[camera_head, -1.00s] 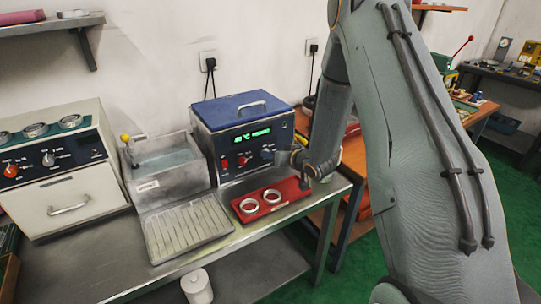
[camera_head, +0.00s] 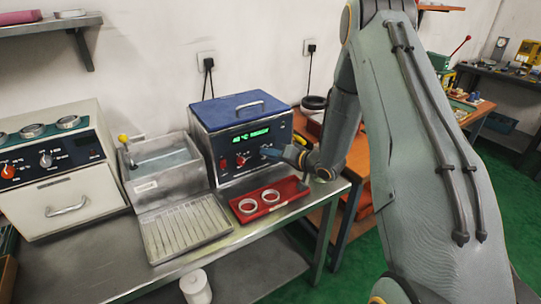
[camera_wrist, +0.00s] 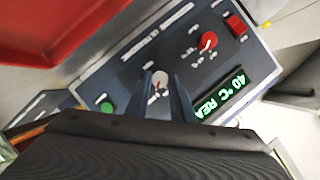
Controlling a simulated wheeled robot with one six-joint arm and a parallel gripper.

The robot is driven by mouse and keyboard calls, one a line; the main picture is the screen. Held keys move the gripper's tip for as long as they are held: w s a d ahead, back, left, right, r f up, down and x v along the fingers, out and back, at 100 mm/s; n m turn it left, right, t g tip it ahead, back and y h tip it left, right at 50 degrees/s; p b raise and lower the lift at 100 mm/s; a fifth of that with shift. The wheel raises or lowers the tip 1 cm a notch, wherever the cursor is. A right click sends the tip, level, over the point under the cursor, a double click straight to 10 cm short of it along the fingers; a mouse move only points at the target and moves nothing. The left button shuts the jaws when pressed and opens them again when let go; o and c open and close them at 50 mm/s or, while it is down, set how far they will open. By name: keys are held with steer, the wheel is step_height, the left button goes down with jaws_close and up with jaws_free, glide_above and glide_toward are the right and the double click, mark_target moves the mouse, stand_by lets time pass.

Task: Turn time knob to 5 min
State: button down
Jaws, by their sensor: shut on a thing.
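The heated bath unit (camera_head: 243,177) has a blue lid and a dark front panel with a green display (camera_head: 250,135). In the wrist view the display (camera_wrist: 224,96) reads "40 °C REA", cut off by a finger. A pale grey knob (camera_wrist: 160,79), whose label I cannot read, sits between my gripper's (camera_wrist: 162,88) two fingertips. My gripper (camera_head: 268,153) is shut on this knob at the right of the panel, mostly hiding it in the head view. A red knob (camera_wrist: 208,41) is beside it and also shows in the head view (camera_head: 241,158).
A red tray (camera_head: 283,203) with two metal rings lies before the unit. A water basin (camera_head: 165,170) and a ribbed drain tray (camera_head: 187,228) stand to the left. A red switch (camera_wrist: 236,25) and a green button (camera_wrist: 106,106) are also on the panel.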

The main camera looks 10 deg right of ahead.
stand_by(0.3)
steer(key=c, duration=1.5)
jaws_free()
steer(key=shift+c, duration=0.2)
steer(key=b+v, duration=0.1)
steer(key=v, duration=0.6)
steer(key=shift+s+d+r+b, duration=0.15)
steer(key=shift+s+d+b, duration=0.1)
steer(key=shift+b, duration=0.1)
